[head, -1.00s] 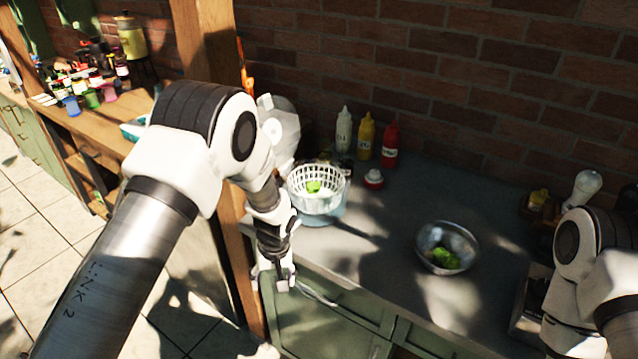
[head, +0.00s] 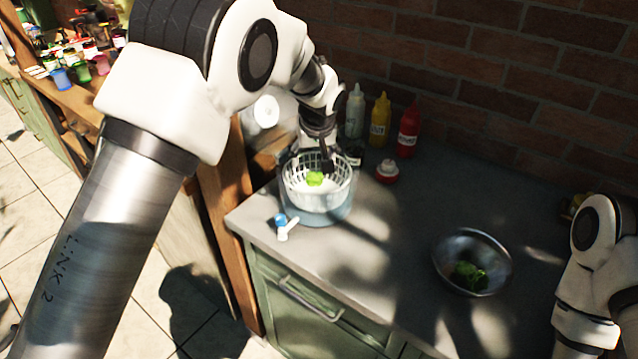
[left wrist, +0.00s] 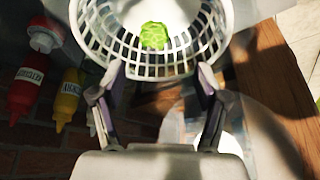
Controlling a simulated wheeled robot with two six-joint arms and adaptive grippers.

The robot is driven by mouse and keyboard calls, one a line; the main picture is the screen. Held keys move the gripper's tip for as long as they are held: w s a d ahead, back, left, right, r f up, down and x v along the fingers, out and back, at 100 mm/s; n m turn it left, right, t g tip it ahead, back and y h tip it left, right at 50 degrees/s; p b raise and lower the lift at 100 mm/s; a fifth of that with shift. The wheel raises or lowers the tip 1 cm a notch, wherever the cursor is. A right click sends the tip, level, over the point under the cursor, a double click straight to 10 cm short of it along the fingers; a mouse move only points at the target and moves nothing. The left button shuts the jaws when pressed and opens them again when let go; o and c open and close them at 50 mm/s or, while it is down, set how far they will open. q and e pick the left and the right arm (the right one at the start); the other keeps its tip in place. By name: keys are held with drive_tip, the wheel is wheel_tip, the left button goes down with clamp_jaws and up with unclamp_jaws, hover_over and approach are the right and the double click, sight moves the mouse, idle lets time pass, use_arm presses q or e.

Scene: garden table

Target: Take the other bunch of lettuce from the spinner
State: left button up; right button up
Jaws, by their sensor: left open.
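The white spinner basket (head: 330,196) stands in its bluish bowl near the counter's left end. A bright green bunch of lettuce (head: 315,179) lies inside it. In the left wrist view the lettuce (left wrist: 154,36) shows through the open top of the basket (left wrist: 100,30). My left gripper (head: 318,160) is at the back rim of the basket, above it, open and empty. In the left wrist view its spread fingers (left wrist: 158,80) point at the near rim, short of the lettuce. Another green bunch (head: 470,275) lies in a metal bowl (head: 448,245) to the right. My right gripper is out of view.
Mustard (head: 380,120), ketchup (head: 407,132) and white (head: 355,112) bottles stand behind the spinner. A red-and-white capped item (head: 387,172) is beside it. A small blue-and-white handle piece (head: 286,228) lies at the counter's front edge. The counter between spinner and metal bowl is clear.

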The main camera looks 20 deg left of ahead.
sight(315, 176)
use_arm(q)
drive_tip(key=x, duration=0.3)
drive_tip(key=p+x, duration=0.1)
drive_tip(key=shift+w+d+f, duration=0.25)
drive_tip(key=shift+w+f, duration=0.1)
drive_tip(key=p+x, duration=0.1)
drive_tip(key=x, duration=0.2)
drive_tip(key=shift+s+d+f, duration=0.1)
drive_tip(key=shift+s+f, duration=0.05)
drive_tip(key=shift+f, duration=0.15)
drive_tip(key=shift+w+f, duration=0.2)
drive_tip(key=shift+f, duration=0.05)
drive_tip(key=shift+s, duration=0.1)
drive_tip(key=c, duration=0.8)
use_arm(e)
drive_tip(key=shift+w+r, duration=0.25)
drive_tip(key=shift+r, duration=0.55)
